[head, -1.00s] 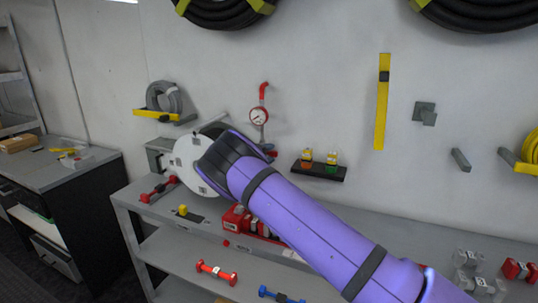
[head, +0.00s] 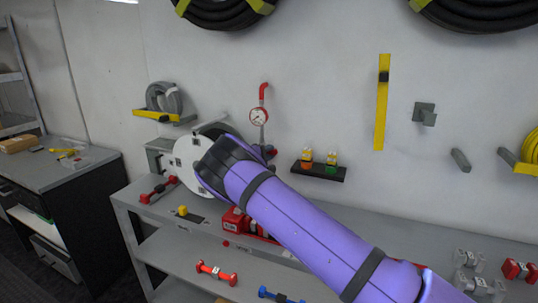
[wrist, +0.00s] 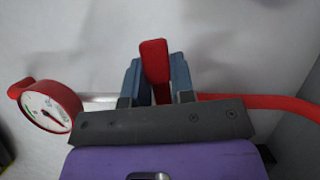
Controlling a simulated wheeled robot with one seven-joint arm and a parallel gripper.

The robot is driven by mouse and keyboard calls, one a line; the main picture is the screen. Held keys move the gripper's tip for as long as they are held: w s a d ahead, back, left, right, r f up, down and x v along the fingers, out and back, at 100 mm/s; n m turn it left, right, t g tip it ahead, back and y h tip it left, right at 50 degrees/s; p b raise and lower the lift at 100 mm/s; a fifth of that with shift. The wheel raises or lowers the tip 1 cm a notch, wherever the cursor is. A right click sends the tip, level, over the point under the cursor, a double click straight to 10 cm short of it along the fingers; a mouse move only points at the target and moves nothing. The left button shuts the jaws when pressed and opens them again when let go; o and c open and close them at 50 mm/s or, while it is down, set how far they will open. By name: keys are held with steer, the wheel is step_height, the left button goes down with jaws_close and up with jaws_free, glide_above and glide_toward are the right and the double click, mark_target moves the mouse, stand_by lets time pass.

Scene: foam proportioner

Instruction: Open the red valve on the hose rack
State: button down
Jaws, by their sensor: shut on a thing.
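In the wrist view, the red valve handle (wrist: 153,58) stands up between the two blue-grey fingers of my gripper (wrist: 157,70). The gripper is shut on it. The valve's body is hidden behind the gripper's dark front plate. In the head view, my purple arm and the round white part at its end cover the gripper and the handle. A red-rimmed pressure gauge (head: 259,116) on a pipe with a red top end shows on the wall just above the arm. The gauge (wrist: 47,107) also shows left of the gripper in the wrist view.
A red hose or pipe (wrist: 280,102) runs right from behind the gripper. A grey bench (head: 350,215) with red equipment (head: 236,219) lies below the arm. A small black shelf (head: 319,171) with two bottles is on the wall to the right.

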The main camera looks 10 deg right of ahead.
steer(key=shift+w+a+r+n+t+h, duration=0.15)
steer(key=shift+r+n+t, duration=0.25)
steer(key=shift+n, duration=0.65)
steer(key=shift+a+r+n+t+h, duration=0.1)
steer(key=shift+r+n+t, duration=0.25)
steer(key=shift+n, duration=0.65)
steer(key=shift+w+a+r+n+t+h, duration=0.2)
steer(key=shift+n+t, duration=0.25)
steer(key=shift+n, duration=0.6)
steer(key=shift+s, duration=0.1)
steer(key=c, duration=1)
jaws_free()
steer(key=shift+o, duration=0.2)
steer(key=shift+r, duration=0.1)
